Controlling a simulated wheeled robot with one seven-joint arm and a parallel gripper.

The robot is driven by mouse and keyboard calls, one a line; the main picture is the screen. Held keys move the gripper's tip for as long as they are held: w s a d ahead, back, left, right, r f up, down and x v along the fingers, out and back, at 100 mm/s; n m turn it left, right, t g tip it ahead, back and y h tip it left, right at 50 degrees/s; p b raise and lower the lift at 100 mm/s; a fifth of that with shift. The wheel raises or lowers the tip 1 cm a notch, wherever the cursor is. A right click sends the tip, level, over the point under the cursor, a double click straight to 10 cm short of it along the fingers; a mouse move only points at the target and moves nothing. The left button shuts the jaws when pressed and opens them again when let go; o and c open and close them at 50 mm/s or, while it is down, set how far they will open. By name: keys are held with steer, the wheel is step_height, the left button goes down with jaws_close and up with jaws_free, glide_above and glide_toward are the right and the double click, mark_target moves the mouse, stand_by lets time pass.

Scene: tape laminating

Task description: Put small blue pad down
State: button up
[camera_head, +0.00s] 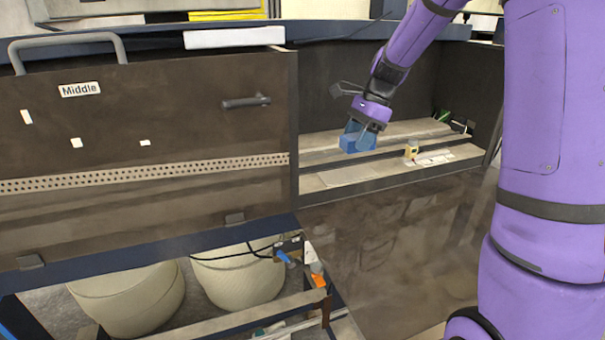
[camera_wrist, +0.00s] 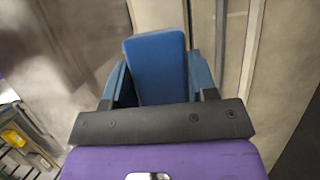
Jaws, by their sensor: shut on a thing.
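The small blue pad (camera_head: 354,140) is in my gripper in the head view, in front of the long recessed shelf (camera_head: 345,176) of the machine. My gripper (camera_head: 366,138) is shut on the pad. In the wrist view the pad (camera_wrist: 158,68) stands between the two blue fingers of my gripper (camera_wrist: 160,85), one on each side. The pad looks slightly tilted there. In the head view it appears over the shelf's left part; whether it touches the shelf I cannot tell. The pad's far side is hidden.
A brown panel labelled "Middle" (camera_head: 140,120) with a handle stands left of the shelf. Small yellow (camera_head: 411,150) and green (camera_head: 442,116) items lie on the shelf's right part. Pale round bins (camera_head: 240,275) sit below the panel. A bare pale patch lies on the shelf's left.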

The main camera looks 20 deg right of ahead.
glide_above(302, 184)
steer(key=d, duration=0.1)
steer(key=shift+x, duration=1)
steer(key=shift+f, duration=2.45)
steer(key=shift+f, duration=0.15)
steer(key=o, duration=0.9)
steer(key=v, duration=1)
steer(key=shift+r, duration=0.35)
steer(key=shift+d, duration=0.15)
